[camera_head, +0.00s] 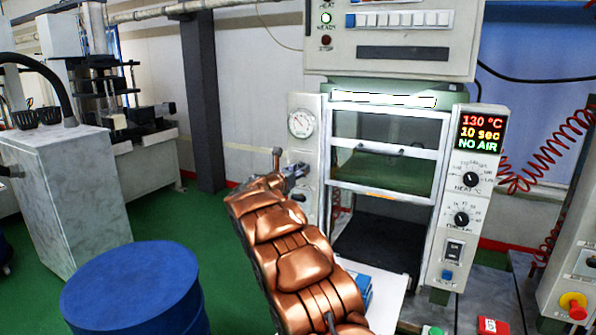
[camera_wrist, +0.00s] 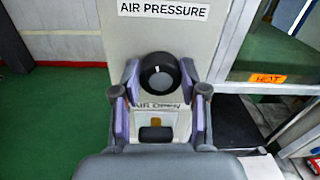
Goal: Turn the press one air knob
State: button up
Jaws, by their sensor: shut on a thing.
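The press one air knob (camera_wrist: 160,74) is a round black knob with a pale mark, on a light panel between the labels "AIR PRESSURE" above and "AIR OPEN" below. My gripper (camera_wrist: 159,80) is shut on it, one purple-lined finger on each side. In the head view my gripper (camera_head: 293,172) reaches the left side panel (camera_head: 306,145) of the press, below the round gauge (camera_head: 301,123), and hides the knob. The press display (camera_head: 481,134) reads 130 °C, 10 sec and NO AIR.
A blue drum (camera_head: 130,290) stands at the front left, beside a grey cabinet (camera_head: 65,190). The press's glazed door (camera_head: 385,150) is right of the gripper, with an orange "HOT" label (camera_wrist: 268,78). Green floor is open to the left.

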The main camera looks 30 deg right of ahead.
jog(key=shift+c, duration=1.1)
jog(key=shift+f+m+b, duration=0.1)
jog(key=shift+m+b, duration=0.2)
jog(key=shift+b, duration=0.1)
jog(key=shift+m+b, duration=0.5)
jog(key=shift+b, duration=0.3)
jog(key=m+b, duration=0.3)
jog(key=shift+f+b, duration=0.1)
jog(key=shift+b, duration=0.3)
jog(key=m+b, duration=0.3)
jog(key=shift+r+m+b, duration=0.25)
jog(key=shift+m+b, duration=0.35)
jog(key=shift+r, duration=0.1)
